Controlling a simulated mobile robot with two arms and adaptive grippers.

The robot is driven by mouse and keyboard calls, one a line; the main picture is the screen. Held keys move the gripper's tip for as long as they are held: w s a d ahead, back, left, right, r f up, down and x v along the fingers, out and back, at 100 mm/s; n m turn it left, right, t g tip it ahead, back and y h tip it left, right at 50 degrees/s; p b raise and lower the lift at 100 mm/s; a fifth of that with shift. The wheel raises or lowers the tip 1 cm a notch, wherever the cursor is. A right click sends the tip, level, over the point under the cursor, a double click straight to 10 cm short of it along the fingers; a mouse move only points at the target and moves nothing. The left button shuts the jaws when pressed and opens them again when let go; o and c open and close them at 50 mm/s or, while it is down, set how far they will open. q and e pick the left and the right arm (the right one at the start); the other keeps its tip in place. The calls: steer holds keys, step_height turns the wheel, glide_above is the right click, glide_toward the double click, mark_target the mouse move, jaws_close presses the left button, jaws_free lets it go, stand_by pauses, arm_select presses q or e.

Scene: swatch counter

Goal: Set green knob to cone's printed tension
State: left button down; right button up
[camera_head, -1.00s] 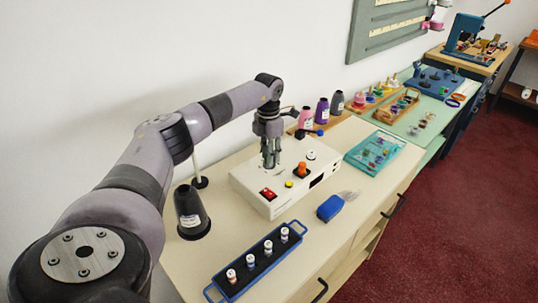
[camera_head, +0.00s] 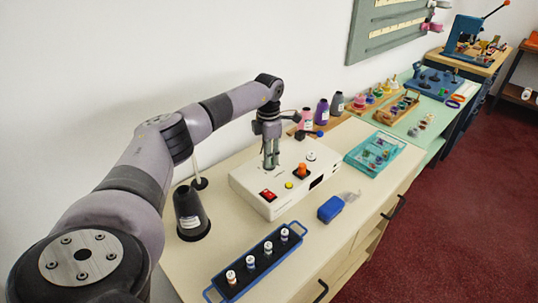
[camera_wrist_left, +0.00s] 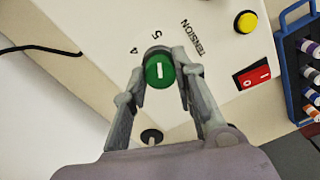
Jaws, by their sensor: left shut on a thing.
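The green knob (camera_wrist_left: 160,70) sits on the white machine (camera_head: 256,202); its white mark runs up the wrist picture, roughly toward the printed 5, with 4 to the left and TENSION to the right. My left gripper (camera_head: 270,160) points down at the panel, its fingertips (camera_wrist_left: 165,62) shut on both sides of the knob. The fingers hide the knob in the head view. The black cone (camera_head: 190,218) stands upright on the counter left of the machine; its white label is too small to read. My right gripper is not in view.
A red switch (camera_head: 268,195), a yellow button (camera_head: 289,185) and an orange part (camera_head: 301,170) are on the machine. A blue rack of spools (camera_head: 258,262) and a blue block (camera_head: 330,208) lie in front. A teal tray (camera_head: 367,151) is to the right.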

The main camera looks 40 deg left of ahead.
arm_select(q)
steer(key=c, duration=1.3)
jaws_free()
step_height(320, 180, up, 12)
steer(key=shift+a, duration=0.1)
